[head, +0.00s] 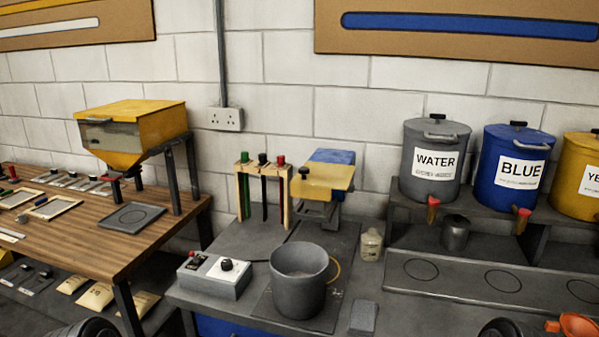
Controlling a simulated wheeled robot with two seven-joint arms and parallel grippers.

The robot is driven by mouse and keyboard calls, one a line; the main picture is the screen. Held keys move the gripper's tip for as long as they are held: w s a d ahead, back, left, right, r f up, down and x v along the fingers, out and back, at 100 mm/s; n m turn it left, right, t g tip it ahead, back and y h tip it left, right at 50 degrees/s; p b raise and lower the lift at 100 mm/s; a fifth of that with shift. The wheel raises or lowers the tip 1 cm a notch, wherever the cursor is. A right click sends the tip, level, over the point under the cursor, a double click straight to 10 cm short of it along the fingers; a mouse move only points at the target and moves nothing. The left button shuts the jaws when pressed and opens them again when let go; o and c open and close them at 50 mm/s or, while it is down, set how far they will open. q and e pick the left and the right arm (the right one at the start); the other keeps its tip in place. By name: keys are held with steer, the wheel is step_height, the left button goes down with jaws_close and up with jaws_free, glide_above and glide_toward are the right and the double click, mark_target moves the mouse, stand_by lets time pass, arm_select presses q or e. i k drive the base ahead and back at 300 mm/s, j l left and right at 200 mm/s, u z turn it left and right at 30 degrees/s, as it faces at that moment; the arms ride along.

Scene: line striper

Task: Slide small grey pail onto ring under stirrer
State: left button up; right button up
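A grey pail (299,284) stands upright and open-topped on a dark square plate (328,318) at the front of the grey bench. Its inside looks empty from here. A stirrer with a yellow and blue head (323,181) stands behind the pail, near the wall. A thin yellow-orange arc (336,272) shows at the pail's right side; I cannot tell whether it is the ring or the pail's handle. The plate under the pail is partly hidden. Neither of my grippers is in view; dark rounded parts, probably my arms, show at the bottom edge.
A control box (215,274) stands left of the pail, and a grey block (363,318) lies to its right. A small bottle (371,244) and a tool rack (264,190) stand behind. A small grey cup (456,233) sits below the WATER drum (434,160).

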mark_target(298, 270)
steer(key=i+j, duration=0.1)
steer(key=j, duration=0.55)
steer(key=i+j+z, duration=0.1)
steer(key=j, duration=0.25)
steer(key=z, duration=1.7)
steer(key=i+j, duration=0.05)
